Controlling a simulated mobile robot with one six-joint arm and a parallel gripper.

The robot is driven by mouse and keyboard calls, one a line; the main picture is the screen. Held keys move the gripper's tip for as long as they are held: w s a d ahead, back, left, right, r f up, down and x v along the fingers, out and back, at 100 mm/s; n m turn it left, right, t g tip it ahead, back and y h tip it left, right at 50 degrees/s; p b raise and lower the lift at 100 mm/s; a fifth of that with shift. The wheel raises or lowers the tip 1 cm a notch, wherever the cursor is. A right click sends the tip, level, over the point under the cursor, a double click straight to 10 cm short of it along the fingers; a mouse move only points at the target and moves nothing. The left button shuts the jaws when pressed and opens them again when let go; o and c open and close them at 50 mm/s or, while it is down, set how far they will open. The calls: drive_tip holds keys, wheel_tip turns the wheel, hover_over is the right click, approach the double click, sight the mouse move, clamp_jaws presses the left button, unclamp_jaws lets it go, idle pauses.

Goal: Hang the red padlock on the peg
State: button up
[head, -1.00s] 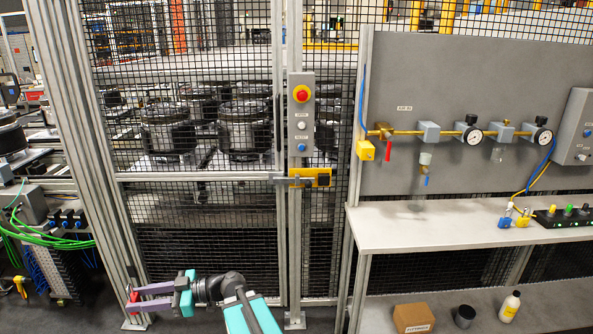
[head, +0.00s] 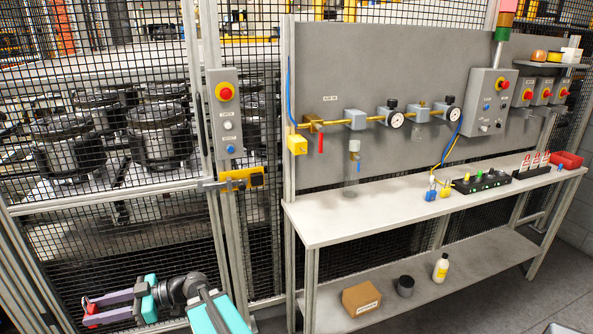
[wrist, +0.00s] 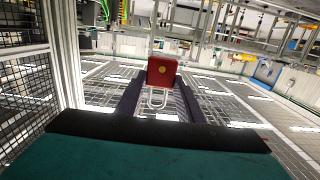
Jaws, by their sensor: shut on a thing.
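The red padlock (wrist: 162,72) is in the wrist view, its red body at the tips of my gripper's dark purple fingers. Its pale shackle (wrist: 157,99) points back toward the palm. In the head view my gripper (head: 87,306) is at the lower left, in front of the mesh fence and well left of the bench. It is shut on the padlock (head: 92,311), of which only a small red part shows there. I cannot make out which fitting is the peg.
A grey bench (head: 375,218) stands at the right, below a panel with a brass air line (head: 370,120). Small blue and yellow padlocks (head: 445,191), a black switch block (head: 480,182) and a red bin (head: 566,159) are on it. A cardboard box (head: 361,298) stands on the lower shelf.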

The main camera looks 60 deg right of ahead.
drive_tip(key=shift+w+d+r, duration=0.15)
drive_tip(key=shift+d, duration=0.05)
drive_tip(key=s+d+r+m+t+h+p, duration=0.1)
drive_tip(key=d+r+m+t+h+p, duration=0.2)
drive_tip(key=d, duration=0.9)
drive_tip(key=s+d+r+m+t+h+p, duration=0.1)
drive_tip(key=d+r+m+t+h, duration=0.25)
drive_tip(key=d, duration=0.85)
drive_tip(key=s+d+r+m+h+p, duration=0.1)
drive_tip(key=d+r+m+h+p, duration=0.4)
drive_tip(key=d, duration=0.7)
drive_tip(key=s+d+r+m+g+h+p, duration=0.1)
drive_tip(key=s+d+r+m+h, duration=0.1)
drive_tip(key=s+d+h, duration=0.2)
drive_tip(key=s+d+r+m+g+h, duration=0.1)
drive_tip(key=s+d+r+m+h, duration=0.1)
drive_tip(key=s+d, duration=0.8)
drive_tip(key=s+d+r+m+g+h+p, duration=0.1)
drive_tip(key=s+d+r+h, duration=0.3)
drive_tip(key=d, duration=0.9)
drive_tip(key=s+m+h, duration=0.1)
drive_tip(key=s+h, duration=0.2)
drive_tip(key=s, duration=0.1)
drive_tip(key=shift+d+r+m+p, duration=0.25)
drive_tip(key=shift+d+m+p, duration=0.05)
drive_tip(key=shift+d+m, duration=0.05)
drive_tip(key=shift+w+d, duration=0.1)
drive_tip(key=shift+d, duration=0.05)
